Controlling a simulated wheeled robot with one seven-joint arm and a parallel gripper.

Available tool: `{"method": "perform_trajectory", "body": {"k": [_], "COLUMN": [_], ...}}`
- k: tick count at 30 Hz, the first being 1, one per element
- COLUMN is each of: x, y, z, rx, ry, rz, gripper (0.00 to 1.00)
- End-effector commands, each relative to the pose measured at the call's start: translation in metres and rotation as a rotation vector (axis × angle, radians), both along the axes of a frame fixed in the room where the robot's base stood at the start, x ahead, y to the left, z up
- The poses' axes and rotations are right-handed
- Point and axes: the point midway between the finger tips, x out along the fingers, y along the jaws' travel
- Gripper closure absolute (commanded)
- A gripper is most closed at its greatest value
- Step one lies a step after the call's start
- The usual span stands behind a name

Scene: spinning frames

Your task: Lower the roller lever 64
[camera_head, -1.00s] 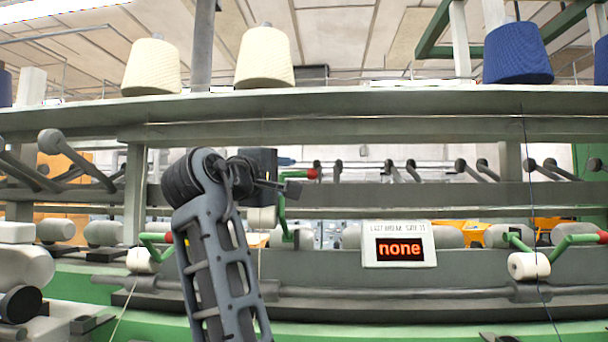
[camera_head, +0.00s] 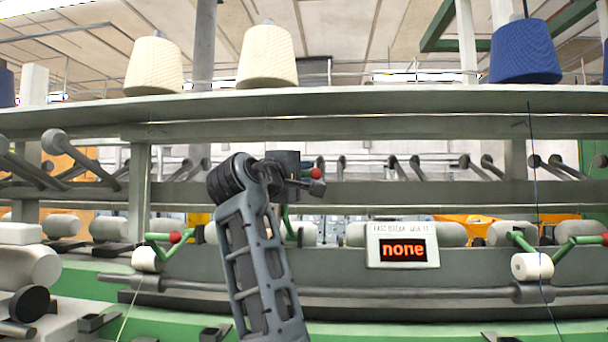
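A green roller lever (camera_head: 285,225) stands raised in the middle, partly hidden behind my arm. A red knob (camera_head: 316,173) shows just above my gripper and looks like the end of this lever; the link between them is hidden. My gripper (camera_head: 316,187) is right beside and just below the knob; whether they touch cannot be told. The gap between its fingers is not clear. Another green lever (camera_head: 158,237) with a red knob (camera_head: 175,237) lies low at left, and a third (camera_head: 578,241) lies low at right. No lever number is readable.
A display (camera_head: 402,248) reading "none" sits right of my arm. A long grey shelf (camera_head: 350,112) with cream and blue yarn cones crosses above. White rollers (camera_head: 532,266) and a grey rail (camera_head: 420,292) run along the machine front.

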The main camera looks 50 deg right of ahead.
Motion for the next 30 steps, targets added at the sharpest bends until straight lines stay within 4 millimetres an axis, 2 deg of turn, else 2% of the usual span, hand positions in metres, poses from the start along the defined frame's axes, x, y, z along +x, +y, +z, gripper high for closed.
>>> {"method": "perform_trajectory", "body": {"k": [1, 7, 22, 30], "x": [0.0, 0.0, 0.0, -0.007], "y": [0.0, 0.0, 0.001, 0.01], "z": [0.0, 0.0, -0.002, -0.013], "rx": [0.0, 0.0, -0.004, -0.063], "ry": [0.0, 0.0, -0.002, -0.047], "rz": [0.0, 0.0, 0.0, 0.001], "gripper": [0.81, 1.0, 1.0, 1.0]}}
